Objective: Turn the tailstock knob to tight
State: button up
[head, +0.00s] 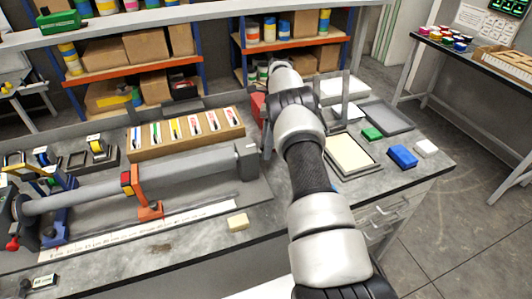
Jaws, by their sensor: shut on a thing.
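The tailstock (245,158) is a grey block at the right end of the long lathe-like fixture on the bench. A grey tube (95,190) runs along the fixture from the left towards it. My arm reaches over the bench from the lower right and bends down behind its own forearm. My gripper (267,140) shows only as a dark sliver at the right side of the tailstock. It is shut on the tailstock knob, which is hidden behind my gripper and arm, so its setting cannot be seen.
An orange clamp rest (148,204) stands under the tube. A wooden rack (187,133) of tools lies behind the fixture. A yellow sponge (238,221) is in front. Right of my arm are a cream tray (351,154), a blue block (402,156) and a green block (372,134).

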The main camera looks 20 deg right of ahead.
jog(key=shift+a, duration=0.15)
dwell(0.3)
jog(key=o, duration=1)
jog(key=shift+o, duration=0.2)
jog(key=shift+r, duration=0.1)
